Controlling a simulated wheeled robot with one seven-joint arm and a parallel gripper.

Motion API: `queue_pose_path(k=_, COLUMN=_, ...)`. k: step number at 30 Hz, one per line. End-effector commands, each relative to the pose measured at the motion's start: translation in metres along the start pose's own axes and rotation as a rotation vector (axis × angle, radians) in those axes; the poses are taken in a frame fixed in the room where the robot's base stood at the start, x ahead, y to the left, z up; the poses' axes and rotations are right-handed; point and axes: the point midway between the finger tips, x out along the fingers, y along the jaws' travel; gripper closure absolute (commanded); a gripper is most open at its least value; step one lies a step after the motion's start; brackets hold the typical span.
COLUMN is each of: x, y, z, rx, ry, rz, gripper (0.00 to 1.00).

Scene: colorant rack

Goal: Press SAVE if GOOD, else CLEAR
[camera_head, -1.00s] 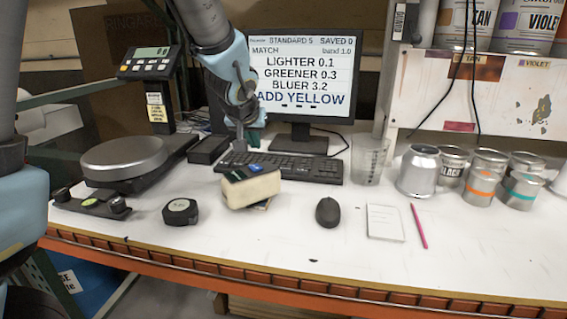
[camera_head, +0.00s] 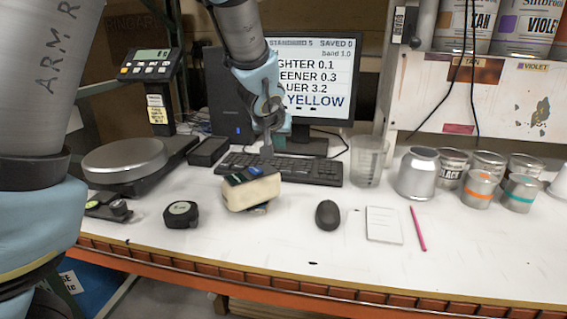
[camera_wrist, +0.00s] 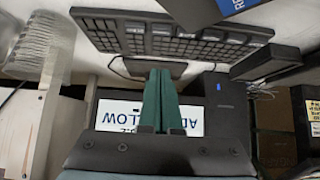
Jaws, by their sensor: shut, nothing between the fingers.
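The monitor (camera_head: 330,70) reads STANDARD 5, SAVED 0, band 1.0, with readings 0.1, 0.3 and 3.2 and the word YELLOW. My arm covers the left part of the lines. My gripper (camera_head: 267,150) is shut and empty, pointing down in front of the screen near the keyboard's back edge. In the wrist view its green fingers (camera_wrist: 160,72) are together, with the keyboard (camera_wrist: 170,38) beyond the tips. A cream instrument (camera_head: 252,194) with a dark top carrying green and blue patches sits in front of the keyboard. I can read no SAVE or CLEAR label.
A scale (camera_head: 125,160) and a tape measure (camera_head: 181,214) are at left. A mouse (camera_head: 327,214), notepad (camera_head: 383,225) and pink pencil (camera_head: 418,228) lie at front right. A clear beaker (camera_head: 368,160) and several cans stand behind.

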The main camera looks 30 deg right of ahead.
Motion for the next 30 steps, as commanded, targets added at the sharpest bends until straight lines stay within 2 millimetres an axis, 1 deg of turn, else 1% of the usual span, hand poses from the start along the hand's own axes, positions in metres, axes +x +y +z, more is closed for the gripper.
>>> queue_pose_path(k=3, x=0.019, y=-0.001, z=-0.001, rx=0.001, ry=-0.003, rz=-0.003, gripper=1.0)
queue_pose_path(k=13, x=0.069, y=-0.001, z=-0.001, rx=0.001, ry=-0.002, rz=-0.002, gripper=1.0)
queue_pose_path(k=14, x=0.074, y=-0.001, z=0.0, rx=0.002, ry=-0.003, rz=-0.002, gripper=1.0)
queue_pose_path(k=15, x=0.077, y=0.0, z=0.006, rx=0.002, ry=-0.004, rz=-0.002, gripper=1.0)
queue_pose_path(k=21, x=0.092, y=0.0, z=0.021, rx=0.001, ry=-0.002, rz=-0.002, gripper=1.0)
queue_pose_path(k=30, x=0.099, y=0.0, z=0.028, rx=-0.001, ry=0.001, rz=0.0, gripper=1.0)
